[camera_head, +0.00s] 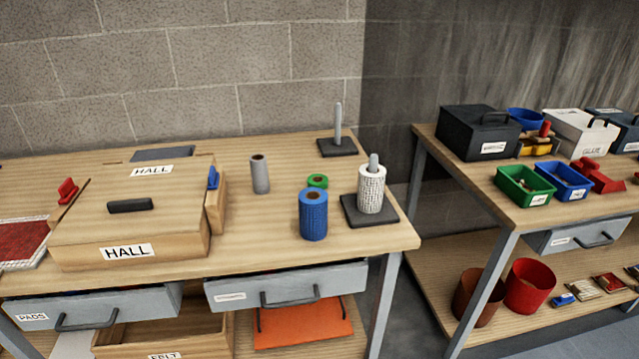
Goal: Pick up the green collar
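The green collar (317,181) is a short green ring with a brown centre. It lies on the wooden table (270,248) behind the blue roll (313,218), which hides its lower front edge. A grey cylinder (260,174) stands to its left. A white textured roll (371,190) sits on a peg with a dark base to its right. Neither of my grippers shows in this view.
An empty grey peg on a dark base (338,140) stands behind the collar. A wooden box labelled HALL (131,236) fills the table's left part. Two grey drawers (285,289) are under the tabletop. A second table with bins (525,187) stands at the right.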

